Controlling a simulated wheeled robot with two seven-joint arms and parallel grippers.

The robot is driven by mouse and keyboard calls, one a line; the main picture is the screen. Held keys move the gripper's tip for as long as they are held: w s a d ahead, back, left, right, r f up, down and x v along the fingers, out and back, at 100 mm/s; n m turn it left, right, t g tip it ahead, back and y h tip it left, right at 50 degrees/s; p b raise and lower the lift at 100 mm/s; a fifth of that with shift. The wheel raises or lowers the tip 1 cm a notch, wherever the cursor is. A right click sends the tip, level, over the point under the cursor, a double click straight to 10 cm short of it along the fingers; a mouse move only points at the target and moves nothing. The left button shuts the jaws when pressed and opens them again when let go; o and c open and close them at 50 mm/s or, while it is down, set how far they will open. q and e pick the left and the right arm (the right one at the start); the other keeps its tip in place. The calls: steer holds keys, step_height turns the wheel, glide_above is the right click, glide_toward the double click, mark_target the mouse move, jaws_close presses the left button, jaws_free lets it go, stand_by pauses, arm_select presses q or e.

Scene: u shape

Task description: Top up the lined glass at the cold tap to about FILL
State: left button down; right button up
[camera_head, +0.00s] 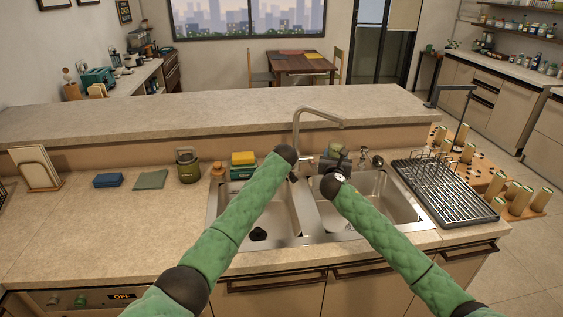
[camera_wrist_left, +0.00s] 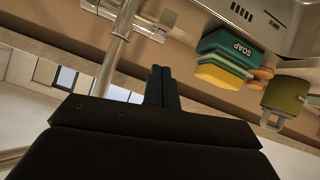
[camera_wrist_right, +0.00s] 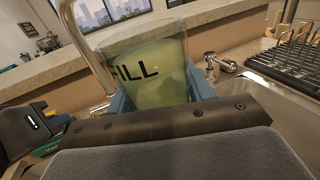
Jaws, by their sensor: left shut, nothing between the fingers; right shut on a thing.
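The glass (camera_wrist_right: 150,72) is clear with the dark word FILL on its side. It is held between the blue fingers of my right gripper (camera_wrist_right: 160,95) and looks tilted in the right wrist view. A yellow-green tint reaches above the word; I cannot tell the exact level. In the head view my right gripper (camera_head: 336,160) is over the right basin and largely hides the glass. The chrome tap spout (camera_head: 318,110) arches above the sink. My left gripper (camera_wrist_left: 162,75) is shut and empty beside the tap's stem (camera_wrist_left: 120,50). I cannot tell which handle is cold.
The sink has two basins, the left basin (camera_head: 262,215) mostly clear. A soap box (camera_wrist_left: 222,42) with a sponge and a green canister (camera_head: 187,165) stand left of the tap. A dish rack (camera_head: 445,190) is at right. A raised ledge (camera_head: 180,115) runs behind.

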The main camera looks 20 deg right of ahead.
mark_target(333, 152)
arm_select(q)
steer(key=f+v, duration=0.1)
steer(key=v, duration=0.6)
steer(key=shift+s, duration=0.4)
arm_select(e)
steer(key=shift+r, duration=0.1)
arm_select(q)
steer(key=shift+a+r, duration=0.1)
steer(key=shift+a, duration=0.05)
